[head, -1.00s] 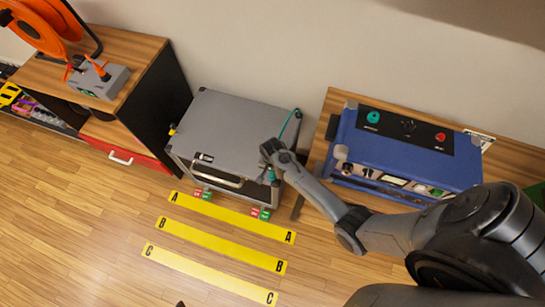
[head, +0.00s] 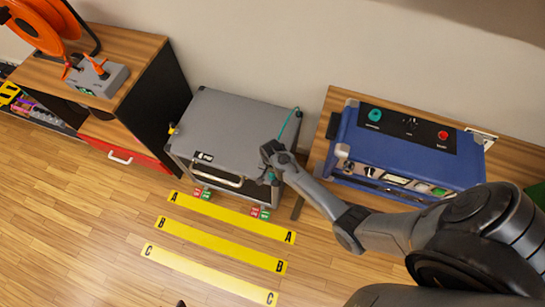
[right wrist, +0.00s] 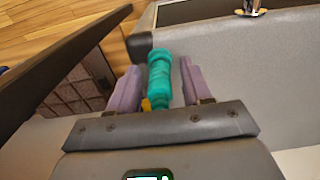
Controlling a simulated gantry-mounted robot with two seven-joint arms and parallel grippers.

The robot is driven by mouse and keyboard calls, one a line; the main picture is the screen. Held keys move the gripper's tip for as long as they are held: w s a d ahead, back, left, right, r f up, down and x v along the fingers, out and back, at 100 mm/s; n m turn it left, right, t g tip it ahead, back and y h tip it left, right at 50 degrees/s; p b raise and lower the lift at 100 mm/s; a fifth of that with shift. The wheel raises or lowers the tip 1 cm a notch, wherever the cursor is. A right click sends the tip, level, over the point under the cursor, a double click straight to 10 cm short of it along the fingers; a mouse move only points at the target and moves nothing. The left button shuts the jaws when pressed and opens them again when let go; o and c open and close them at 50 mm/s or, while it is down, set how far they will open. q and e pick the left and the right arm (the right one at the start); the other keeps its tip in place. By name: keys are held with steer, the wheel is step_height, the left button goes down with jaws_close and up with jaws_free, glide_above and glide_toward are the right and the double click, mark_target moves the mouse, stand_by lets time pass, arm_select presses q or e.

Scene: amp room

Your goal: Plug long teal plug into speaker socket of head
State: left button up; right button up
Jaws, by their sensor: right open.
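The teal plug (right wrist: 160,75) stands between the two fingers of my right gripper (right wrist: 158,85) in the right wrist view. The fingers are open, with a gap on each side of the plug. In the head view my right gripper (head: 270,162) is at the front right corner of the grey cabinet (head: 235,125). A teal cable (head: 289,124) runs along the cabinet's right edge. The blue amp head (head: 350,150) stands on a wooden table to the right. My arm covers part of its front, and I cannot tell which socket is the speaker socket. My left gripper is not in view.
A wooden shelf unit (head: 125,45) with an orange cable reel (head: 40,28) and a grey box (head: 98,78) is at the left. Yellow strips marked A (head: 232,218), B and C lie on the open floor in front of the cabinet.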

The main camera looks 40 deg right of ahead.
steer(key=shift+r+p, duration=0.1)
steer(key=shift+p, duration=0.2)
steer(key=shift+p, duration=0.3)
stand_by(0.6)
jaws_close()
stand_by(0.4)
steer(key=shift+r+p, duration=0.75)
steer(key=shift+p, duration=0.2)
steer(key=shift+r+p, duration=1.25)
steer(key=shift+p, duration=0.25)
steer(key=shift+r+p, duration=0.95)
steer(key=shift+p, duration=0.15)
